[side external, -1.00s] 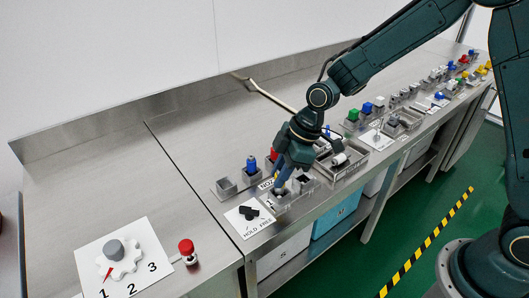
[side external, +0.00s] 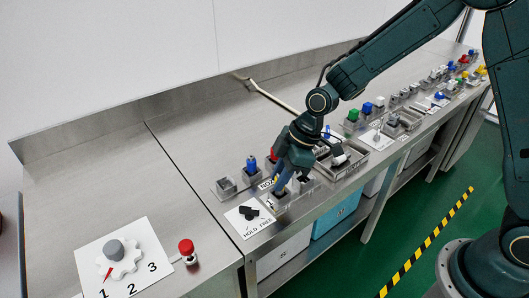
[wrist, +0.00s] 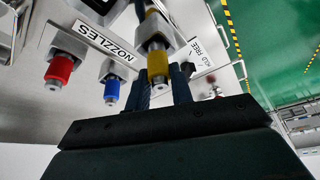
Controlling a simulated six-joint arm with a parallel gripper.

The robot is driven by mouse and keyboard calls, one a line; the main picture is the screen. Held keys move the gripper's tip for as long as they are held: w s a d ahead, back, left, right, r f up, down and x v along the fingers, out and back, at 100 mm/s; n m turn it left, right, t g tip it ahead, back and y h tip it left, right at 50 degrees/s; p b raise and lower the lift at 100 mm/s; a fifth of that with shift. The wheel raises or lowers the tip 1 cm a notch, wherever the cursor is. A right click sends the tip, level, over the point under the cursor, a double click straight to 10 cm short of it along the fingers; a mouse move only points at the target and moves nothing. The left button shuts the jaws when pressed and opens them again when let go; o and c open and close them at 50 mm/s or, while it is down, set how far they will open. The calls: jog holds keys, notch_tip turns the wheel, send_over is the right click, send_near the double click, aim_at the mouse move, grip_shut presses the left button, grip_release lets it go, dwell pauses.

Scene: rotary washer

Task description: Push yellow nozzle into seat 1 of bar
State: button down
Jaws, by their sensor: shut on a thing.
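The yellow nozzle (wrist: 157,62) is held between the two fingers of my gripper (wrist: 162,88), which is shut on it. Its bare metal end points toward the wrist camera. Its far end is at a grey metal block, and I cannot tell how deep it sits there. In the side external view, my gripper (side external: 281,187) is low over the small metal blocks behind the HOLD/FREE card, and a bit of yellow (side external: 276,180) shows at its fingers. The bar and its seat 1 are largely hidden by the gripper.
A red nozzle (wrist: 61,68) and a blue nozzle (wrist: 111,90) stand in holders by the NOZZLES label (wrist: 103,43). The HOLD/FREE card (side external: 257,229) with a black knob is in front. A metal tray (side external: 347,168) lies right. The left bench has free room.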

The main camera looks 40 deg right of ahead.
jog(key=shift+f, duration=0.45)
dwell(0.4)
jog(key=c, duration=1.1)
grip_release()
jog(key=shift+c, duration=0.2)
jog(key=shift+r, duration=0.1)
jog(key=v, duration=1.3)
jog(key=shift+r, duration=0.35)
jog(key=shift+s+d, duration=0.2)
